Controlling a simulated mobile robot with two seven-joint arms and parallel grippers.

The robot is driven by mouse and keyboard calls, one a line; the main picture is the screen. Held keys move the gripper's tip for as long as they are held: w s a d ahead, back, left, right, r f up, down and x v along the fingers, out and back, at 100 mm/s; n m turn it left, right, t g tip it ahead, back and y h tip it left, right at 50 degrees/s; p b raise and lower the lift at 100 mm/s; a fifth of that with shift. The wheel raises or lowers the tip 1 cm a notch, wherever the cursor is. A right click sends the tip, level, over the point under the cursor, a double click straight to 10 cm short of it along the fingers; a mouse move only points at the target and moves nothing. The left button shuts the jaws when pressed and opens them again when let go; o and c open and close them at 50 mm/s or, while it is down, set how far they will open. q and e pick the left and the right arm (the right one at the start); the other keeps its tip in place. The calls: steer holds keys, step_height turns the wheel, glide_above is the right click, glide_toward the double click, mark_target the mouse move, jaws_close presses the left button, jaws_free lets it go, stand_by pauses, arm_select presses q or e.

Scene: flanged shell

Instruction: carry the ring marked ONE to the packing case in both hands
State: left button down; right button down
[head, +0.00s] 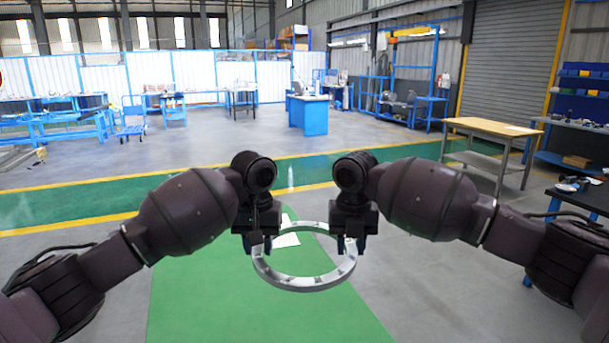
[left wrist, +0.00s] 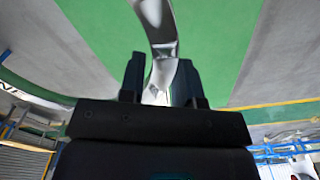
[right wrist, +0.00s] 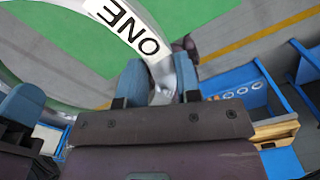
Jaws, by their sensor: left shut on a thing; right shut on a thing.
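The ring is a pale metal hoop (head: 303,284) held out flat in front of me, above the green floor strip. My left gripper (head: 257,243) is shut on its left side, and my right gripper (head: 352,243) is shut on its right side. In the left wrist view the ring's band (left wrist: 160,35) passes between the fingers. In the right wrist view the ring (right wrist: 164,82) runs between the fingers, and a white label reading ONE shows beside them. I cannot make out a packing case for certain in any view.
A wooden-topped table (head: 492,127) stands at the right, with a dark bench (head: 590,198) nearer on that side. A blue cabinet (head: 308,117) stands further back. Blue benches (head: 70,123) line the far left. The floor directly ahead is clear.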

arm_select(q)
steer(key=shift+r, duration=0.15)
arm_select(e)
steer(key=shift+r, duration=0.1)
